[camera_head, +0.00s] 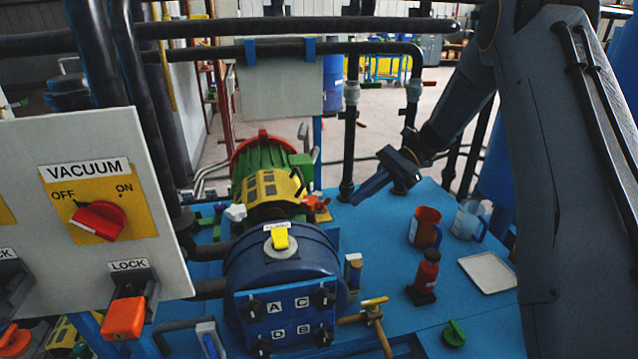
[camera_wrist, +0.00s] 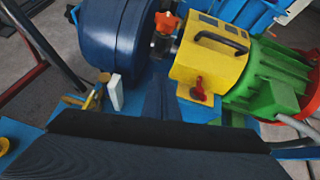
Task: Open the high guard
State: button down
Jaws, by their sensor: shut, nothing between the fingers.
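The yellow guard (camera_head: 268,188) sits between the blue round vessel (camera_head: 285,262) and the green motor (camera_head: 262,155). In the wrist view the guard (camera_wrist: 205,70) shows a black handle (camera_wrist: 222,41) on top and a red latch-like piece (camera_wrist: 198,90) at its lower edge. The guard looks closed down over what is beneath it. My gripper (camera_head: 356,202) is shut and empty, to the right of the guard and apart from it. In the wrist view the dark fingers (camera_wrist: 161,98) point toward the gap between vessel and guard.
A panel (camera_head: 90,200) with a red vacuum knob (camera_head: 98,220) and an orange lock handle (camera_head: 124,318) stands at left. Vertical pipes stand behind my gripper.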

jog(key=w+d+m+y, duration=0.2)
jog(key=w+y, duration=0.2)
jog(key=w, duration=0.4)
jog(key=s+a+p, duration=0.1)
jog(key=a+p, duration=0.1)
jog(key=a, duration=0.4)
jog(key=s+a+r+p, duration=0.1)
jog(key=s+a+p, duration=0.1)
jog(key=a, duration=0.4)
jog(key=shift+a+y+p, duration=0.3)
jog(key=shift+a+p, duration=0.05)
jog(key=shift+p, duration=0.05)
jog(key=shift+r, duration=0.2)
